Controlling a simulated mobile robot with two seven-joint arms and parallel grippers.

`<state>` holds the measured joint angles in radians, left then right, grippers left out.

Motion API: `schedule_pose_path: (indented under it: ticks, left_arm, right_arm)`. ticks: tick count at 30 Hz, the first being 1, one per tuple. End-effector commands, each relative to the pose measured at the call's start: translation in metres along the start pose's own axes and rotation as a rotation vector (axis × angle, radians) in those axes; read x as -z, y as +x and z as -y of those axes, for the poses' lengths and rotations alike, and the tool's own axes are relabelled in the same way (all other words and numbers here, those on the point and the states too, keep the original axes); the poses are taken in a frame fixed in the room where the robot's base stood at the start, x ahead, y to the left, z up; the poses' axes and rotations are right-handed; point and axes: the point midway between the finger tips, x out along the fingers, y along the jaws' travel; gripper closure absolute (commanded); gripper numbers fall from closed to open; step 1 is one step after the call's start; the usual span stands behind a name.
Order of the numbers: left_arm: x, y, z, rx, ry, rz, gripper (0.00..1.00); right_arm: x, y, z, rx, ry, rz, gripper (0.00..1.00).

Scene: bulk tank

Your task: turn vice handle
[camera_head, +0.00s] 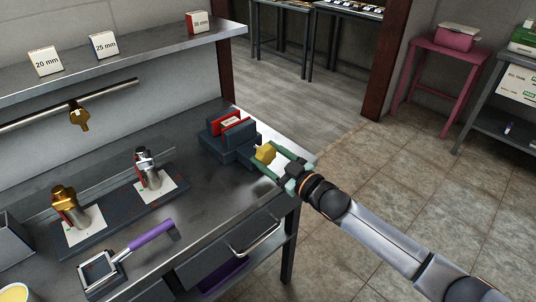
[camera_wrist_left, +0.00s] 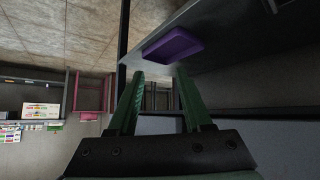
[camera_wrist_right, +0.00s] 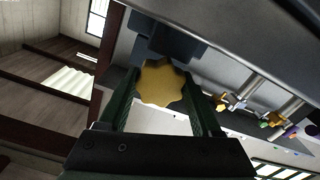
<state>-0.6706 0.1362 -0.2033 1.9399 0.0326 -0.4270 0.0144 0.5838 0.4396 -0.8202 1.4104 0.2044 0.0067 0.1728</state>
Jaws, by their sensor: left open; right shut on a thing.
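The dark grey vice (camera_head: 230,136) stands on the workbench near its right end, with a red and white piece (camera_head: 229,123) between its jaws. Its yellow, lobed handle (camera_head: 265,153) sticks out on the right side. My right gripper (camera_head: 276,157) is shut on the handle, with one green finger on each side of it. In the right wrist view the handle (camera_wrist_right: 161,83) sits between the fingers, in front of the vice body (camera_wrist_right: 168,40). My left gripper (camera_wrist_left: 156,90) is open and empty, seen only in the left wrist view, below bench level near a purple tray (camera_wrist_left: 173,48).
On the bench are two fittings on dark bases, one brass (camera_head: 68,206) and one silver (camera_head: 147,168), and a purple-handled tool (camera_head: 147,240). A shelf above holds labelled blocks (camera_head: 104,45). A drawer handle (camera_head: 256,238) juts from the bench front.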

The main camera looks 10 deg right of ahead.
Motion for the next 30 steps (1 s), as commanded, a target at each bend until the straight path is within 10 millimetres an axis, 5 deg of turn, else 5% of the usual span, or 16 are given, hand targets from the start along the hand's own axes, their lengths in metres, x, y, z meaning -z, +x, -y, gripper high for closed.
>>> schedule_pose_path:
  ticks: [16, 17, 24, 30]
  left_arm:
    - [0.0003, 0.0006, 0.0018, 0.004, 0.0, 0.001, 0.5]
    - [0.0006, 0.0007, 0.0018, 0.004, 0.0, 0.001, 0.5]
    - [0.0011, 0.001, 0.0015, 0.003, -0.001, 0.0, 0.5]
    - [0.0012, 0.001, 0.0011, 0.003, -0.001, 0.0, 0.5]
  right_arm:
    - [-0.0005, -0.0001, 0.0002, 0.0, -0.031, 0.0, 0.9]
    - [-0.0005, -0.0001, 0.0002, 0.0, -0.031, 0.0, 0.32]
    - [-0.0003, -0.0001, 0.0002, 0.0, -0.03, 0.0, 0.05]
    - [-0.0002, 0.0, 0.0001, 0.0, -0.03, 0.0, 0.05]
